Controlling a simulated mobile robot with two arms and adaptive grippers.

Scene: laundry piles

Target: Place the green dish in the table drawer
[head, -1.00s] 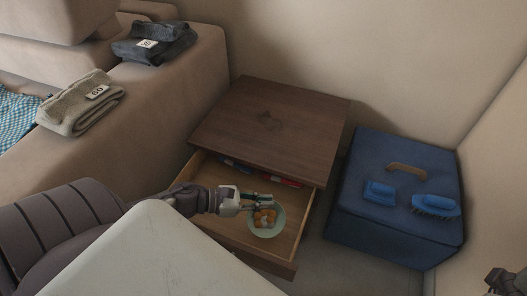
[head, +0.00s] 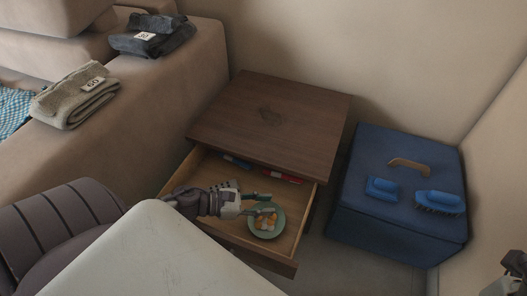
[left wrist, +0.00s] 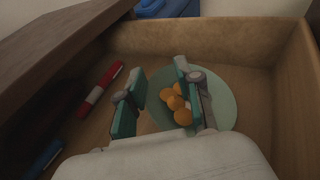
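The pale green dish (head: 274,232) sits in the open wooden table drawer (head: 304,222), near the front right, with small orange and whitish pieces on it. The dish (left wrist: 222,98) also shows in the left wrist view, lying on the drawer floor. My left gripper (head: 266,204) is inside the drawer area at the dish's left side. In the left wrist view its two teal-padded fingers (left wrist: 158,85) stand apart, one over the dish and one beyond its rim, with a clear gap. My right gripper (head: 515,268) shows only partly at the lower right edge.
A red-and-white item (head: 282,177) and a blue item (head: 237,161) lie at the drawer's back, under the wooden tabletop (head: 300,120). A blue box (head: 385,225) with brushes on it stands to the right. A sofa (head: 190,95) with folded cloths is on the left.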

